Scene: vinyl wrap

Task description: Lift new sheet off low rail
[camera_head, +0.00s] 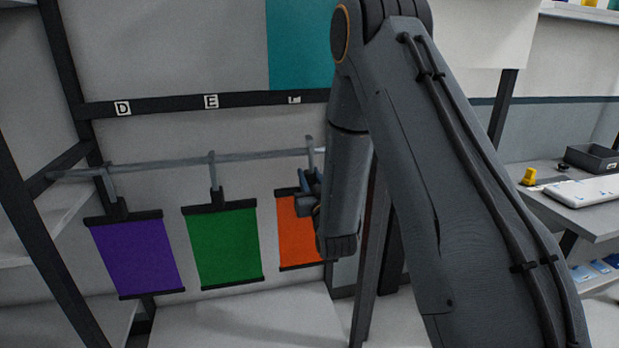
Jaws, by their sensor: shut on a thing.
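A low grey rail (160,165) runs across the rack below the labels D, E and a partly hidden third one. Three sheets with dark top and bottom bars hang from it by hooks: a purple sheet (138,257), a green sheet (224,246) and an orange sheet (297,236). My gripper (306,201) is at the top of the orange sheet, shut on it at the top bar or hook. My arm hides the right part of the orange sheet and the exact grip. The hook above the orange sheet still appears at the rail.
Dark rack posts stand at left and behind my arm. At right, a desk (588,218) holds a yellow item (529,177), a dark tray (592,157) and a white object. The low shelf below the sheets looks clear.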

